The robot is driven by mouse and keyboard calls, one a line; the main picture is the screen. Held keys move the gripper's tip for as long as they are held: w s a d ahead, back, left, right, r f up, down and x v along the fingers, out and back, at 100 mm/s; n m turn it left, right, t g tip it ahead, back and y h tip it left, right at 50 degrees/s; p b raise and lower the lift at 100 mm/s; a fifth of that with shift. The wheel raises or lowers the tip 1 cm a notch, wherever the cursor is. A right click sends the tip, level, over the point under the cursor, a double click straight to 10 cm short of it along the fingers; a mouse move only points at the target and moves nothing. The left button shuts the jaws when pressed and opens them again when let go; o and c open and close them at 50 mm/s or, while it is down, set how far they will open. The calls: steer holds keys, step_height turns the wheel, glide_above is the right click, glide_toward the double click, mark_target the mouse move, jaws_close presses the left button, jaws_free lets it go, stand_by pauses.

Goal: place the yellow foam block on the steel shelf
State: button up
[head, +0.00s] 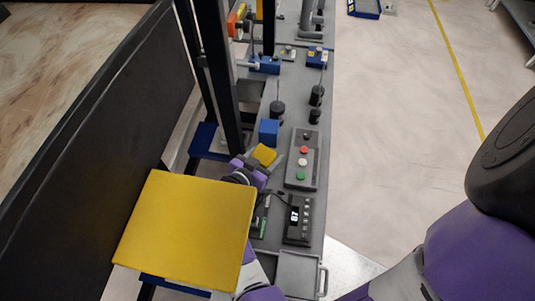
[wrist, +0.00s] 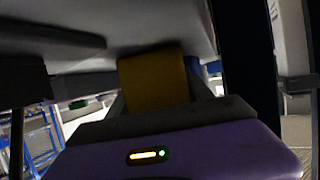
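The small yellow foam block (head: 264,155) is at the tip of my purple and grey gripper (head: 254,165), over the left side of the long grey steel surface (head: 272,227). In the wrist view the block (wrist: 154,80) sits between my gripper's fingers (wrist: 160,97), with a finger against each side. I take this grey surface to be the steel shelf, but cannot be sure. Another grey surface fills the top of the wrist view (wrist: 130,20). I cannot tell whether the block touches anything besides the fingers.
A large yellow panel (head: 190,230) hides part of my arm. A control box with buttons (head: 303,160), a display box (head: 298,220), a blue cube (head: 268,132) and black knobs stand near the gripper. A dark post (head: 217,80) rises close left.

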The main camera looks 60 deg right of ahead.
steer(key=shift+r, duration=0.15)
steer(key=b+v, duration=0.1)
steer(key=v, duration=1.1)
steer(key=shift+s+b, duration=0.15)
steer(key=shift+b, duration=0.2)
